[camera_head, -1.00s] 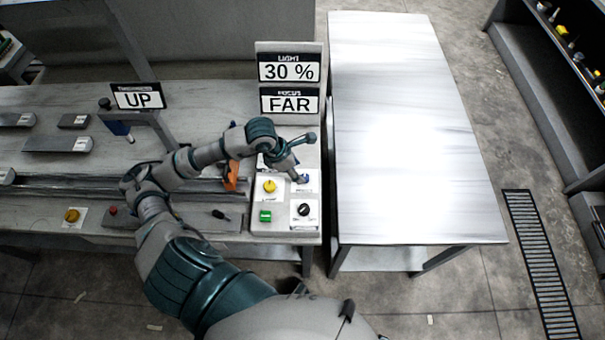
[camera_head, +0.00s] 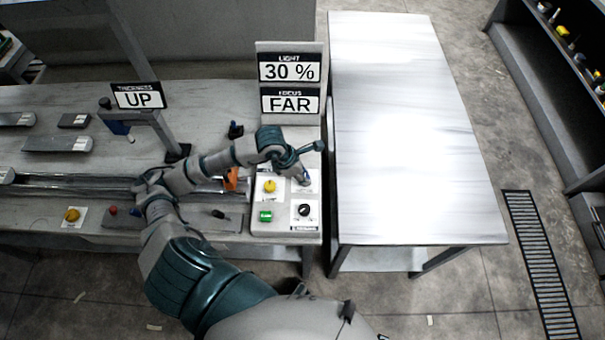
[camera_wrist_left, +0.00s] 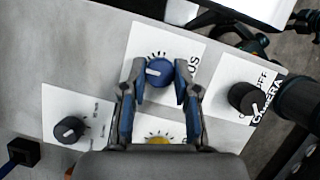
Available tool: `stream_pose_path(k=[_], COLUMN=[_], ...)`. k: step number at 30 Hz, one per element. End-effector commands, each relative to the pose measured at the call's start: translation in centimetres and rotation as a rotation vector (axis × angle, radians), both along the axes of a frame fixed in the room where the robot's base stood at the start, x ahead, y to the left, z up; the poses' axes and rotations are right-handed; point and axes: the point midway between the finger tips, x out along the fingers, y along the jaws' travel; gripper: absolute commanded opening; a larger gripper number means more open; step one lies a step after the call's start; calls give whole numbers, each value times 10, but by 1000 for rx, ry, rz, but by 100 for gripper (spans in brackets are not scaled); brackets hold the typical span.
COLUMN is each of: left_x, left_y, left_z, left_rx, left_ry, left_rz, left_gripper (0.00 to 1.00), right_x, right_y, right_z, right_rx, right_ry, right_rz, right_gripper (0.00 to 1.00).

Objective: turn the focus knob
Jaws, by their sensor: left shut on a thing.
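The focus knob (camera_wrist_left: 158,71) is a round blue knob with a white pointer line, on a white plate with tick marks and a partly hidden label ending in "US". My left gripper (camera_wrist_left: 160,78) has its two blue-padded fingers on either side of it and is shut on it. The focus display (camera_head: 290,104) reads "FAR". My right gripper is in neither view.
A yellow knob (camera_head: 269,186), a green button (camera_head: 265,216) and a black knob (camera_head: 304,210) sit close by on the panel. The light display (camera_head: 289,71) reads "30 %". A bare metal table (camera_head: 400,190) stands to the right.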

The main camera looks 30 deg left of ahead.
Motion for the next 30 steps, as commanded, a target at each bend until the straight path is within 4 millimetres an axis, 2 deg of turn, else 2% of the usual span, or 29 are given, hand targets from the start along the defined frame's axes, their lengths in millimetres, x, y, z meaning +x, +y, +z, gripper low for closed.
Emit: stream_pose_path(k=[1, 12, 15, 21, 30], left_x=[1, 1, 1, 1, 1], left_y=[6, 4, 3, 3, 3], left_z=[-2, -3, -3, -2, -1], left_rx=[16, 13, 12, 13, 10], left_ry=[5, 3, 2, 2, 0], left_rz=[9, 41, 124, 258, 270], left_gripper=[0, 0, 0, 0, 0], right_x=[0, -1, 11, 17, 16], right_y=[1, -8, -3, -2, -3], right_z=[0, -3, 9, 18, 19], right_rx=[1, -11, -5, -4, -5], right_ry=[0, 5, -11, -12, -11], right_rz=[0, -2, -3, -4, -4], right_gripper=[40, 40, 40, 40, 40])
